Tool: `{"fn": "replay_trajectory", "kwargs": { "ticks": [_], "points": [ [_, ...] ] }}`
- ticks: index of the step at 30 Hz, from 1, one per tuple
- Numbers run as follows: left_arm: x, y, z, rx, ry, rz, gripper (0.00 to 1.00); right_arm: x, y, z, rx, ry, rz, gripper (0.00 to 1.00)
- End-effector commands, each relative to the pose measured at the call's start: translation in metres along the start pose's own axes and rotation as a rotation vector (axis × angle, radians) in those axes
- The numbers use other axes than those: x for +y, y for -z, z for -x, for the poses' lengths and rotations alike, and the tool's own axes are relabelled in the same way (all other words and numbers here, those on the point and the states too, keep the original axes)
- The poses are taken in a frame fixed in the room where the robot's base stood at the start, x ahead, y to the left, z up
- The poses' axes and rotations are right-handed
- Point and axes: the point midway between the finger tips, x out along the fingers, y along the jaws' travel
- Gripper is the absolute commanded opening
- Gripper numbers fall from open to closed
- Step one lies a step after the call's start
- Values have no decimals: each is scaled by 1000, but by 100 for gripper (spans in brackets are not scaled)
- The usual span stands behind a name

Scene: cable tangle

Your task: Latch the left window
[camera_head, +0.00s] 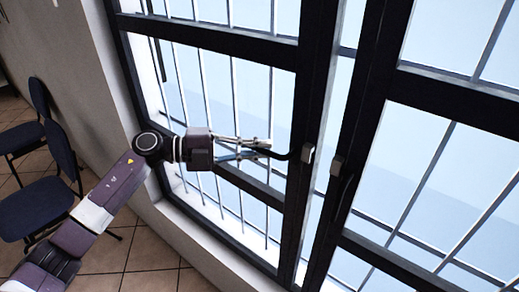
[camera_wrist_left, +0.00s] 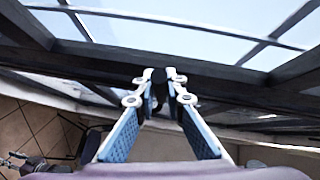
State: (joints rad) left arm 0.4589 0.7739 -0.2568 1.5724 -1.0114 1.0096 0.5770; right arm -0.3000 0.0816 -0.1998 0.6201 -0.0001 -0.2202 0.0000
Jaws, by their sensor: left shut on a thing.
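The left window (camera_head: 262,80) has a dark frame with glass panes and stands left of centre in the head view. A bright strip shows between the left window's upright and the right window's frame. My right gripper is not in view.
The right window (camera_head: 425,165) has its own handle base (camera_head: 337,165) close to the left one. Light bars stand behind the panes. Dark blue chairs (camera_head: 40,207) stand on the tiled floor (camera_head: 150,255) at the left. A pale wall (camera_head: 75,50) borders the window.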

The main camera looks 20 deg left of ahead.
Motion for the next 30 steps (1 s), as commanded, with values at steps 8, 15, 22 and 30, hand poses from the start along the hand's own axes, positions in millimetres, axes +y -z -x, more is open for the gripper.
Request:
{"fn": "replay_trajectory", "kwargs": {
  "ticks": [8, 15, 22, 30],
  "points": [
    [22, -3, -4, 36, 129, 132, 0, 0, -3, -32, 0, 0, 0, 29],
    [37, -1, -10, 81, 286, 289, 0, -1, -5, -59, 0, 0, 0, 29],
    [50, 3, -18, 124, 437, 444, 0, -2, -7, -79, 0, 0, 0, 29],
    [62, 12, -29, 172, 595, 611, 0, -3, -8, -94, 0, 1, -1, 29]
  ]
}}
